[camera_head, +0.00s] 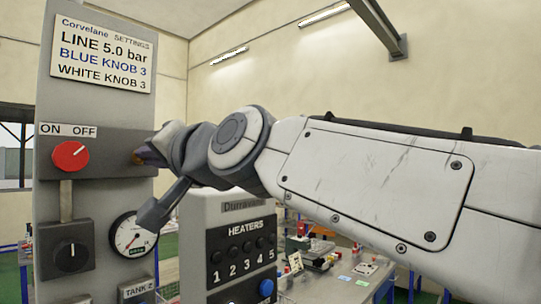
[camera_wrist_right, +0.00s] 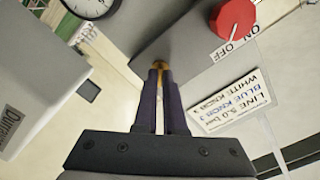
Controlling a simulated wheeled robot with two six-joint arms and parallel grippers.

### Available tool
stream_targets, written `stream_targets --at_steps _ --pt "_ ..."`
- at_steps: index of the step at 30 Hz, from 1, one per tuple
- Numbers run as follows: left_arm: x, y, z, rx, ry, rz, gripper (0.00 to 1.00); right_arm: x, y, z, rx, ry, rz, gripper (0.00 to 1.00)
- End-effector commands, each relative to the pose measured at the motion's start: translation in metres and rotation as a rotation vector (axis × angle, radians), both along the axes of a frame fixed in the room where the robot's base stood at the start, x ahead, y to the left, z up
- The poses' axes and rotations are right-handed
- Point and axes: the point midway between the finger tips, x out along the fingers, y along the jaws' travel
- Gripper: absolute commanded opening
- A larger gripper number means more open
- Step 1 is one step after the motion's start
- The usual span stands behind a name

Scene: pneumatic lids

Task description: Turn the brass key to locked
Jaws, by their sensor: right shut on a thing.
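The brass key (camera_wrist_right: 160,64) sits in the face of the grey box on the panel, and only a small brass-coloured part of it shows between the fingertips in the right wrist view. My right gripper (camera_wrist_right: 160,72) is shut on it, with both dark fingers close together. In the head view the right gripper (camera_head: 142,157) reaches the box from the right, and its fingers and wrist cover most of the key. Any lock marking and the key's exact angle are hidden. My left gripper is not in view.
The red knob (camera_head: 70,156) under ON and OFF labels is left of the key, its white mark toward OFF. A black knob (camera_head: 70,256) and a round gauge (camera_head: 133,235) are below. A settings plate (camera_head: 103,54) is above. A heater cabinet (camera_head: 240,254) stands right of the panel.

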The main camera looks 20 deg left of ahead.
Motion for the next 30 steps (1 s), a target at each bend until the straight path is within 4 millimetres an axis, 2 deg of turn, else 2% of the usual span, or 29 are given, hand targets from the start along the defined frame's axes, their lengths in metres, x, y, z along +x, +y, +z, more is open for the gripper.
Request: stream_targets --at_steps 13,16,26,30 --pt "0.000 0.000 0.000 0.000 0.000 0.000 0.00 0.000 0.000 0.000 0.004 0.012 -0.001 0.00" --pt "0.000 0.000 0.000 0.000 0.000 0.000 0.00 0.000 0.000 0.000 0.004 0.012 -0.001 0.38" --pt "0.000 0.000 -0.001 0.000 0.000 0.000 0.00 0.000 -0.001 0.000 0.004 0.010 0.000 0.38" --pt "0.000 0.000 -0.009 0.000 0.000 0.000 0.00 -0.005 -0.013 -0.002 0.007 0.009 0.000 0.38"
